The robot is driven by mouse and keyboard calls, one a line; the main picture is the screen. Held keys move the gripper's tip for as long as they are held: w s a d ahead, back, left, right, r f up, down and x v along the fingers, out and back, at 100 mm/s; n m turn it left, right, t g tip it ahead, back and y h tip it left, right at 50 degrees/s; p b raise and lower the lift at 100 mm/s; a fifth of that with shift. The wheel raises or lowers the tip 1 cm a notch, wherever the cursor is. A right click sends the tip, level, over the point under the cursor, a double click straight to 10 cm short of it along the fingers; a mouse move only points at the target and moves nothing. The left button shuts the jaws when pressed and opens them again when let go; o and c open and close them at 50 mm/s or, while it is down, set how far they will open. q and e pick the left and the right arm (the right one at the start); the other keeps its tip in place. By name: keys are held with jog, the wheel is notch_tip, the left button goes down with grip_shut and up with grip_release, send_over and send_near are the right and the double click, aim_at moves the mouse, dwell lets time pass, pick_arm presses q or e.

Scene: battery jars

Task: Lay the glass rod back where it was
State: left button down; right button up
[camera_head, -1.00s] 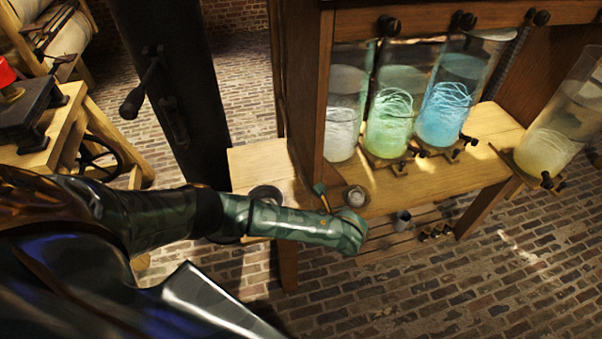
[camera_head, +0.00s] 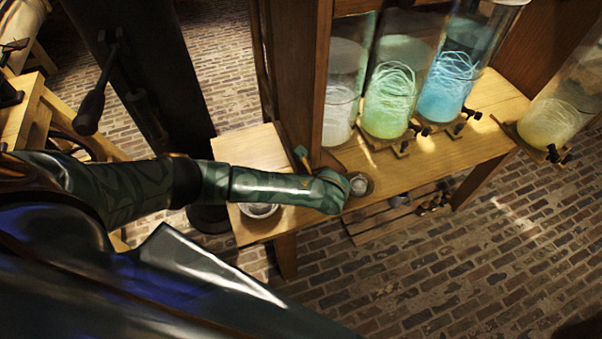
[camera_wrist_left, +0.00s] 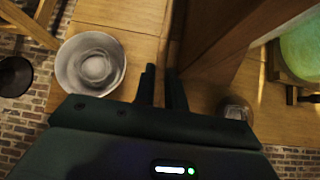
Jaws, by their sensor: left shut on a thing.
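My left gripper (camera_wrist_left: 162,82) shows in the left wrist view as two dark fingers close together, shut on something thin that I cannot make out. The glass rod is not clearly visible in either view. The gripper is over the wooden bench (camera_head: 245,147), beside the foot of the wooden post (camera_head: 297,80). A pale round dish (camera_wrist_left: 90,63) lies to its left, and it also shows in the head view (camera_head: 259,211). A small round cup (camera_wrist_left: 235,109) stands to its right. In the head view my left forearm hides most of the gripper. My right gripper is not in view.
Glass jars with white (camera_head: 338,115), green (camera_head: 387,105), blue (camera_head: 446,85) and yellow (camera_head: 548,118) contents stand to the right of the post. A slatted low shelf (camera_head: 380,228) is below the bench. Brick floor lies in front.

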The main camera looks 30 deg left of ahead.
pick_arm(q)
notch_tip(320, 180, down, 8)
jog(key=b, duration=0.6)
jog(key=shift+r, duration=0.1)
jog(key=shift+f+b, duration=0.35)
jog(key=shift+f, duration=0.3)
jog(key=c, duration=1.4)
grip_release()
jog(key=shift+o, duration=0.2)
